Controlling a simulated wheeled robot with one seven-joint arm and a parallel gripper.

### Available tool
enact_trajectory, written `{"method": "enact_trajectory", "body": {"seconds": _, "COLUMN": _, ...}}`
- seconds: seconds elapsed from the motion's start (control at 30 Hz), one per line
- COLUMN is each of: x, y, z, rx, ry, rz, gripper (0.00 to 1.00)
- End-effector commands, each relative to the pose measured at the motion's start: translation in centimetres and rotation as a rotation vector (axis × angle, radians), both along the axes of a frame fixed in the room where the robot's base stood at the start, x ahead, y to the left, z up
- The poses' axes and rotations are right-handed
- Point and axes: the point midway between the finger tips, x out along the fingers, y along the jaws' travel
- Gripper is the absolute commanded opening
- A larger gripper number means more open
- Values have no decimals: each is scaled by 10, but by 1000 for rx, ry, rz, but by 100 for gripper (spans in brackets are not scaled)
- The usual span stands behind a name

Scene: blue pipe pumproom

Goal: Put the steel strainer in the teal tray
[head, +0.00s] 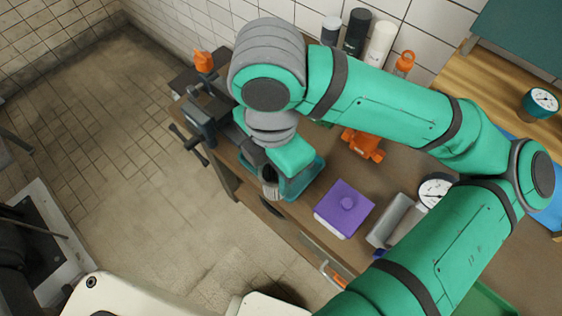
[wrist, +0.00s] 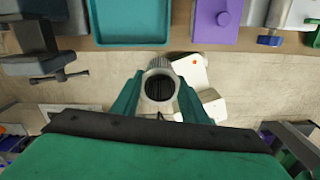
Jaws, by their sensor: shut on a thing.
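The steel strainer (wrist: 159,84) is a grey metal cylinder with a dark round opening facing the wrist camera. My gripper (wrist: 160,98) is shut on it, with one green finger on each side. In the head view the strainer (head: 269,179) hangs below my wrist, close to the bench's front edge. The teal tray (wrist: 128,40) sits on the bench; in the wrist view it is above and left of the strainer, apart from it. In the head view the tray (head: 301,189) is partly hidden by my gripper. The part of the tray that I see is empty.
A purple block with a knob (head: 345,207) stands right of the tray. A vise (head: 202,125) is to its left, and an orange fitting (head: 362,145) lies behind. A gauge (head: 434,190) and several bottles (head: 356,32) are further off. Floor shows below the strainer.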

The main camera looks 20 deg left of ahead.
Motion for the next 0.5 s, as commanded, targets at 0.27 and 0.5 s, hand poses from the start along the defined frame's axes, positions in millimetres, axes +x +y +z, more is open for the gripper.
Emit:
{"method": "enact_trajectory", "body": {"seconds": 0.27, "x": 17, "y": 0, "z": -17, "rx": 2, "ry": 1, "rz": 9, "gripper": 16}}
{"method": "enact_trajectory", "body": {"seconds": 0.5, "x": 66, "y": 14, "z": -39, "rx": 1, "ry": 0, "rz": 9, "gripper": 16}}
